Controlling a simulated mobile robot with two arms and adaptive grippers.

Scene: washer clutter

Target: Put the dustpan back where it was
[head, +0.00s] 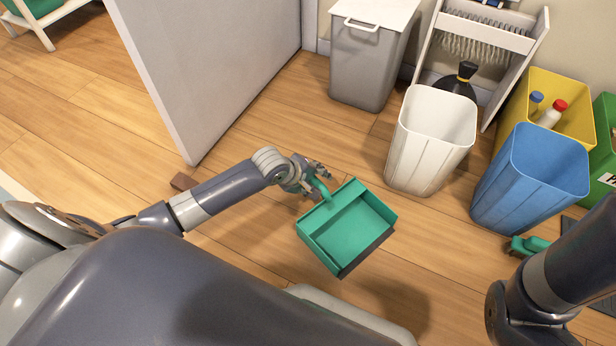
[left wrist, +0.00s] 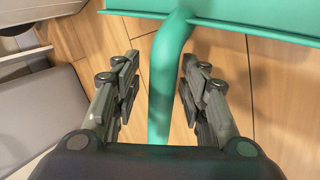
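The green dustpan (head: 350,229) shows in the middle of the head view, with a dark front lip. It appears to be held above the floor, with a shadow set apart from it at lower right. My left gripper (head: 322,174) is at its handle. The pan's back edge (left wrist: 260,18) is beyond the fingertips.
A white bin (head: 431,145), blue bin (head: 530,180) and yellow bin (head: 570,95) stand at right. A grey lidded bin (head: 366,62) and a white rack with a brush (head: 480,40) are behind. A green-handled item (head: 530,244) lies near my right arm. A pale panel (head: 215,70) stands at left.

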